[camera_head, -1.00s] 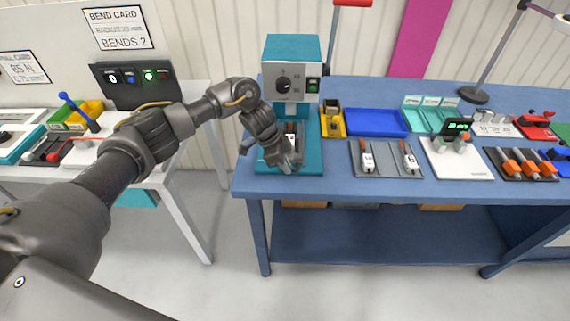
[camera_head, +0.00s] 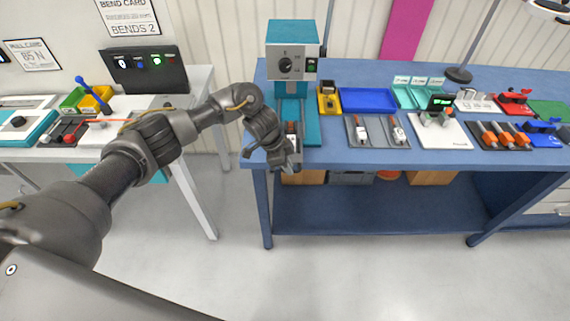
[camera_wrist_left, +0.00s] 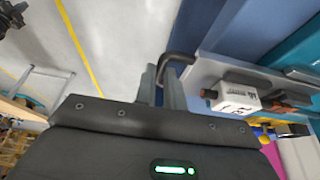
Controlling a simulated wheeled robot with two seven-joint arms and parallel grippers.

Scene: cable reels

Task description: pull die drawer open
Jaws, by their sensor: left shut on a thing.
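The teal press (camera_head: 293,33) with a grey dial panel stands at the left end of the blue bench. Its grey die drawer (camera_wrist_left: 208,70) sticks out past the bench's front edge in the left wrist view. A white labelled block (camera_wrist_left: 238,97) and brownish parts sit on it. The drawer's dark bent handle (camera_wrist_left: 178,58) is at my left gripper's fingertips. My left gripper (camera_wrist_left: 161,78) is shut on this handle. In the head view my left gripper (camera_head: 289,165) is in front of the press base and hides much of the drawer. My right gripper is not in view.
On the bench (camera_head: 440,158), right of the press, are a yellow holder (camera_head: 328,104), a blue tray (camera_head: 366,99) and a grey tray (camera_head: 378,139). A white table (camera_head: 200,95) stands at left, with a floor gap between. The floor (camera_head: 350,275) in front is clear.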

